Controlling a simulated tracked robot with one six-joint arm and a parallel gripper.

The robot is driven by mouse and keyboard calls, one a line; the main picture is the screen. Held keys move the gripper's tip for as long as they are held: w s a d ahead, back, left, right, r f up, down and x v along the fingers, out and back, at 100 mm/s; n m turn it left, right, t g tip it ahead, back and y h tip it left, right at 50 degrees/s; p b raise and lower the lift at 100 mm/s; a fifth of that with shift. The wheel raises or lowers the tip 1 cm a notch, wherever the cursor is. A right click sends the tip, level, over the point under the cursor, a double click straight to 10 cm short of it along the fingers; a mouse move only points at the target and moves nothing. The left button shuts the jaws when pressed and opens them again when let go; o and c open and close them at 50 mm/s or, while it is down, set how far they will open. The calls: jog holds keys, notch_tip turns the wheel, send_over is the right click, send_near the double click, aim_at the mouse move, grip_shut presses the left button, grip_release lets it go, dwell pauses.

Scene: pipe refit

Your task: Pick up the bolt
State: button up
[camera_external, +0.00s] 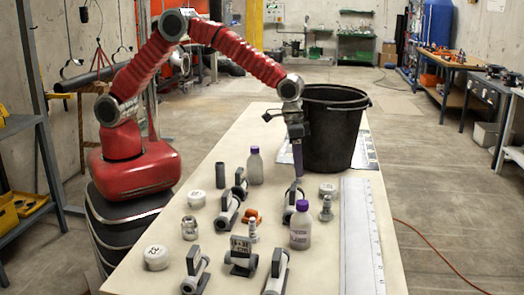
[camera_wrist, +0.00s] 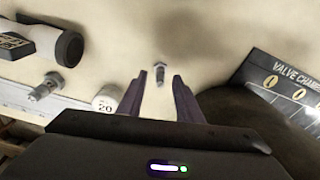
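A small grey metal bolt (camera_wrist: 160,73) stands on the table in the wrist view, just beyond and between my fingertips in the picture. My gripper (camera_wrist: 160,80) is open, its two dark purple fingers apart with nothing held. In the external view my gripper (camera_external: 298,172) points down over the table, in front of the black bucket. The bolt under it is hard to make out there. A second, larger bolt (camera_wrist: 46,86) shows at the left of the wrist view; a bolt (camera_external: 326,208) also stands right of the purple-capped bottle in the external view.
A white cap marked 20 (camera_wrist: 108,98) lies left of my fingers. A black bucket (camera_external: 335,130) stands close behind my gripper. A purple-capped bottle (camera_external: 300,228), pipe fittings (camera_external: 228,208) and several caps crowd the near table. A long ruler (camera_external: 360,240) lies along the right edge.

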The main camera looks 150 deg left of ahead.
jog(key=shift+w+a+f, duration=0.1)
jog(key=shift+f, duration=0.7)
jog(key=shift+c, duration=0.4)
grip_shut()
